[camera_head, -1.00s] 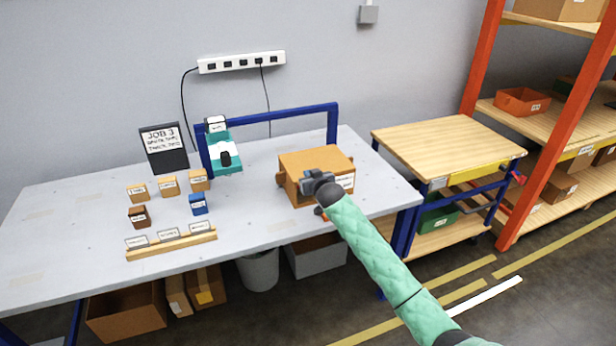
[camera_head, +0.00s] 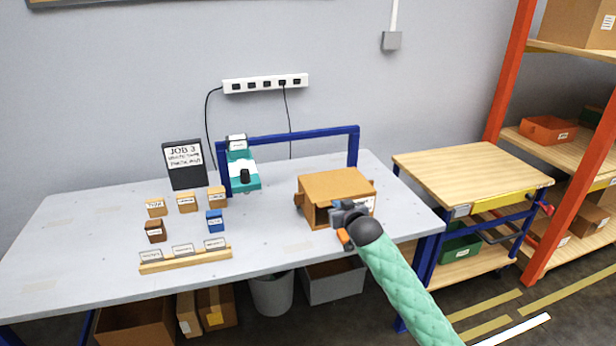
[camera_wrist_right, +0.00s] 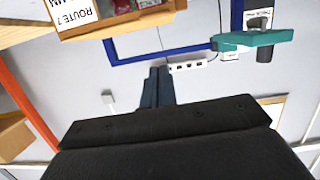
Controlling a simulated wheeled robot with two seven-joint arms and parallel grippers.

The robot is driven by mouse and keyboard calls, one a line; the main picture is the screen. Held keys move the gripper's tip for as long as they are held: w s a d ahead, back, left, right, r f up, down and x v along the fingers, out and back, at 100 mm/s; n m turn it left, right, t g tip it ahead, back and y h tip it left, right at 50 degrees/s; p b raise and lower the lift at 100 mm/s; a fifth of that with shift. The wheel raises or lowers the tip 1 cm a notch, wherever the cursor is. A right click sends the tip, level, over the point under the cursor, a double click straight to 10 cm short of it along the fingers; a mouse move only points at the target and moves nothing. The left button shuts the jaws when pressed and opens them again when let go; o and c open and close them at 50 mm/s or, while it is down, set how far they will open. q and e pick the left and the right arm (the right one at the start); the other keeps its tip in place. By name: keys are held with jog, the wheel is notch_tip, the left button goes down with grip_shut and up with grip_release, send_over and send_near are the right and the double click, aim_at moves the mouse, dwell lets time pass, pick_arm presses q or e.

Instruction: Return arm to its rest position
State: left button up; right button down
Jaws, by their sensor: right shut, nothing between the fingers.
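My right gripper (camera_head: 341,224) is in front of the open face of a brown box (camera_head: 336,186) on the grey table, in the head view. Its fingers are shut with nothing between them; they also show in the right wrist view (camera_wrist_right: 157,86). My green-sleeved right arm comes in from the lower right. An orange piece shows beside the gripper; I cannot tell whether they touch. The blue frame (camera_head: 290,135) of the plotter stands on the table, with a teal carriage (camera_head: 243,172) at its left. My left gripper is not in view.
Several small labelled blocks (camera_head: 187,202) and a wooden rack (camera_head: 186,261) with cards stand on the table's left half, before a black job sign (camera_head: 184,165). A wooden-topped cart (camera_head: 470,175) stands at the right, beside orange shelving (camera_head: 520,90). The table's front middle is clear.

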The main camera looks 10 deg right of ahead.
notch_tip(320, 180, down, 15)
jog(key=s+d+n+g+h, duration=0.1)
jog(key=d+n+g+h, duration=0.1)
jog(key=g, duration=0.2)
jog(key=s+a+f+g, duration=0.1)
jog(key=s+f+g, duration=0.1)
jog(key=s+f, duration=0.7)
jog(key=s+a+f+g, duration=0.15)
jog(key=s+f, duration=0.25)
jog(key=f, duration=0.9)
jog(key=s+a+f+g+y, duration=0.1)
jog(key=s+a+f+g, duration=0.1)
jog(key=s+f, duration=0.7)
jog(key=s+a+f+g, duration=0.1)
jog(key=s+a+f, duration=0.2)
jog(key=s+f, duration=0.55)
jog(key=s+a+f+g, duration=0.1)
jog(key=s+f, duration=0.1)
jog(key=s, duration=0.6)
jog(key=s+a+f+g, duration=0.1)
jog(key=s+f, duration=0.1)
jog(key=s, duration=0.6)
jog(key=s+a+f+m+g, duration=0.1)
jog(key=s+f, duration=0.1)
jog(key=s, duration=0.7)
jog(key=shift+a+f+y, duration=0.3)
jog(key=shift+a+f, duration=0.1)
jog(key=shift+s, duration=0.1)
